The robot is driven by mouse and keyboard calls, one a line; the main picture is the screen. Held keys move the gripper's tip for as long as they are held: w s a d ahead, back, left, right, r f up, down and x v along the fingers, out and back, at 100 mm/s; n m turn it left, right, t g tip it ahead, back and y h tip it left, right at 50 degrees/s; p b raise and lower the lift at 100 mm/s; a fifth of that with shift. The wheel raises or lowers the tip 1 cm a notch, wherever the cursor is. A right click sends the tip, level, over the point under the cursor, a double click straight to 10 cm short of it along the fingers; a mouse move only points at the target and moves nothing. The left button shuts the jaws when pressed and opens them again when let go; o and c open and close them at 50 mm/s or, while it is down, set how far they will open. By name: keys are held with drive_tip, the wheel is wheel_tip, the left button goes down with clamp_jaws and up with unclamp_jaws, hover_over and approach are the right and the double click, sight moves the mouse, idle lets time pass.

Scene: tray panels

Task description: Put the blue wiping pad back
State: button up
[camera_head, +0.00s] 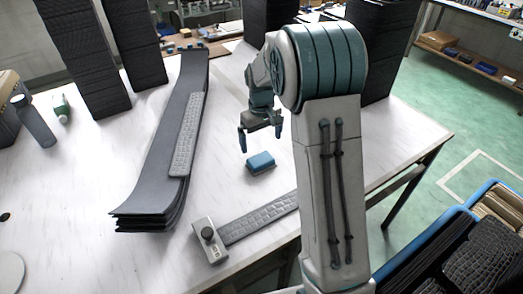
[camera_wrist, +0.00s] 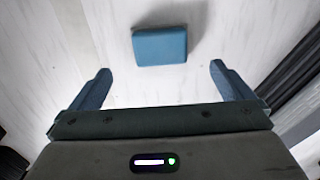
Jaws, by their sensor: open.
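The blue wiping pad (camera_head: 261,163) lies flat on the white table. In the wrist view the pad (camera_wrist: 160,46) sits beyond the fingertips, roughly centred between them. My gripper (camera_head: 261,139) is open and empty, pointing down above the table near the pad. In the wrist view both fingers of my gripper (camera_wrist: 157,75) are spread wide apart, and neither touches the pad.
A stack of long dark panels (camera_head: 150,170) with a grey textured strip lies left of the pad. A strip with a knobbed block (camera_head: 209,240) lies in front. Tall black stacks (camera_head: 95,60) stand behind. A bottle (camera_head: 37,122) stands far left. White table around the pad is clear.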

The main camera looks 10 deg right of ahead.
drive_tip(key=s+r+m+t, duration=0.1)
drive_tip(key=s+r+m, duration=0.1)
drive_tip(key=s+r, duration=0.9)
drive_tip(key=s+f+m+t, duration=0.1)
drive_tip(key=s, duration=1.5)
drive_tip(key=shift+f+m+t, duration=0.25)
drive_tip(key=shift+m+t, duration=0.15)
drive_tip(key=shift+s+r+p, duration=0.1)
drive_tip(key=shift+r+p, duration=0.4)
drive_tip(key=shift+r, duration=0.05)
